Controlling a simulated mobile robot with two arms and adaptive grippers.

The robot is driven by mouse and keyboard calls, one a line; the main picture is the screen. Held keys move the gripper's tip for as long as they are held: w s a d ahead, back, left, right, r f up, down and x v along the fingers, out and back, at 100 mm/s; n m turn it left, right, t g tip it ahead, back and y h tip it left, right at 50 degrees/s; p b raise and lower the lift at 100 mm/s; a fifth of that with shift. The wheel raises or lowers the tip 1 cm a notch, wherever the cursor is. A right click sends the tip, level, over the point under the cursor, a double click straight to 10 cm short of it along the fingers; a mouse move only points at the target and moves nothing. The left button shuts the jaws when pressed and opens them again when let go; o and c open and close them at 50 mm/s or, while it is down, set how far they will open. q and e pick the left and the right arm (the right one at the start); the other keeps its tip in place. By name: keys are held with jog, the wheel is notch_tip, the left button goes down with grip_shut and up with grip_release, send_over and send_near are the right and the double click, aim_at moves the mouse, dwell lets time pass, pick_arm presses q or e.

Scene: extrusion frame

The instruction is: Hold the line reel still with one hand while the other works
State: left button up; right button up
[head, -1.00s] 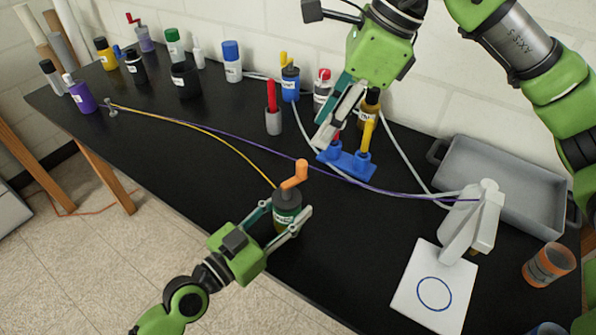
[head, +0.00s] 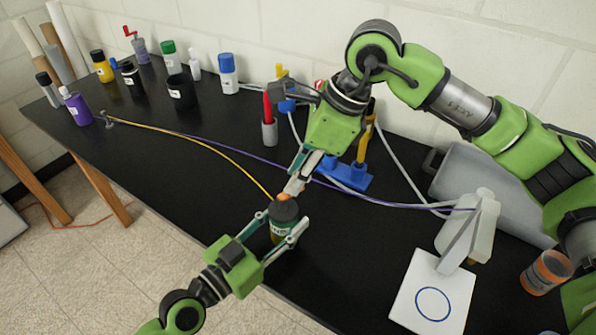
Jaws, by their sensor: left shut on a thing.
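The line reel (head: 284,212) is a dark cylinder with a pale label, standing near the table's front edge in the head view. A bit of its orange crank (head: 283,197) shows on top; the crank's handle is hidden by my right gripper. A yellow line (head: 225,149) runs from the reel to a small metal post (head: 108,119) at the left. My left gripper (head: 286,233) is shut around the reel's body from the front. My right gripper (head: 293,186) points down at the crank from above; whether its fingers are closed on the handle cannot be told.
A purple line (head: 240,154) runs behind the reel to a white stand (head: 482,225) at right. A blue holder (head: 345,178) is close behind my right gripper. Bottles stand along the back. A grey tray (head: 462,178) and orange jar (head: 546,272) are at right.

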grip_shut()
jog(key=shift+w+n, duration=0.1)
jog(key=shift+n, duration=0.2)
jog(key=shift+w+a+n+g+h, duration=0.1)
jog(key=shift+w+a+n+g, duration=0.25)
jog(key=shift+n, duration=0.85)
jog(key=shift+w+a+n+g+h, duration=0.1)
jog(key=shift+a+n+g, duration=0.15)
jog(key=shift+n+g, duration=0.65)
jog(key=shift+w+a+n+g+h, duration=0.1)
jog(key=shift+w+a+n+g, duration=0.15)
jog(key=shift+n, duration=1.25)
jog(key=shift+a, duration=0.1)
jog(key=shift+o, duration=2.3)
grip_release()
jog(key=shift+s, duration=0.1)
